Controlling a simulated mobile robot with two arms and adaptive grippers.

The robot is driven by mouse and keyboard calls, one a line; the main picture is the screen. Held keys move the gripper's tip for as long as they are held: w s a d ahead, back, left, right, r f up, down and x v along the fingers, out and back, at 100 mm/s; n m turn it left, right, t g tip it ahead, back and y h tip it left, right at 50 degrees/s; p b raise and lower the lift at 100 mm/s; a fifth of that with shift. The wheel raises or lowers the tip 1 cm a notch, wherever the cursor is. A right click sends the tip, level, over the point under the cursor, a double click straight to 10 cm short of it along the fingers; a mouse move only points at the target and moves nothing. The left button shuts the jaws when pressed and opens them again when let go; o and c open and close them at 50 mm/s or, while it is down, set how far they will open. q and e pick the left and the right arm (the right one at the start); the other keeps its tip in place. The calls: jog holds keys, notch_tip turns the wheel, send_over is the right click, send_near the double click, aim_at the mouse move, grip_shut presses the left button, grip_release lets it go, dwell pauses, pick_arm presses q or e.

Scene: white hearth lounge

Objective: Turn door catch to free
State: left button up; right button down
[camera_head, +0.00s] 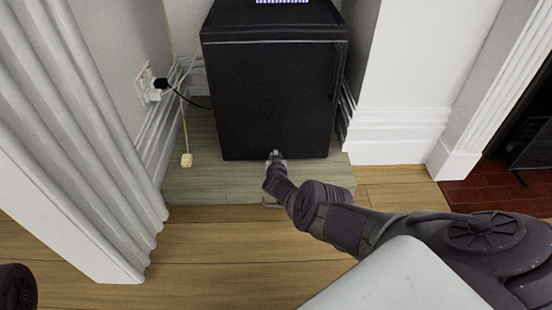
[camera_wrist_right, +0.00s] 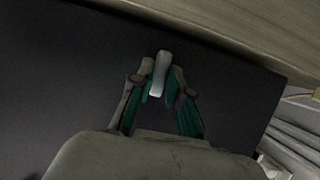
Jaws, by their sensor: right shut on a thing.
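The door catch (camera_wrist_right: 160,72) is a small pale grey lever. In the right wrist view it sits between the fingertips of my right gripper (camera_wrist_right: 160,88), against the dark door, and stands almost upright with a slight tilt to the right. In the head view my right gripper (camera_head: 275,159) is at the bottom middle of the black cabinet door (camera_head: 262,100). It is shut on the catch; the fingers hide part of it. The door looks closed. My left gripper is not in view.
The black cabinet stands on a pale wooden platform (camera_head: 205,180) in an alcove. A wall socket (camera_head: 146,84) with a black plug and a hanging cord are on the left. Open wooden floor (camera_head: 220,250) lies in front.

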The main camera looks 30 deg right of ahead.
jog(key=shift+w, duration=0.1)
jog(key=c, duration=1.1)
grip_release()
jog(key=shift+a+r, duration=0.1)
jog(key=shift+r, duration=0.05)
jog(key=shift+w+a+r, duration=0.15)
jog(key=shift+w+r, duration=0.1)
jog(key=shift+r, duration=0.1)
jog(key=shift+s+d+r, duration=0.2)
jog(key=shift+s+r, duration=0.1)
jog(key=shift+r, duration=0.45)
notch_tip(320, 180, up, 8)
jog(key=shift+f, duration=0.2)
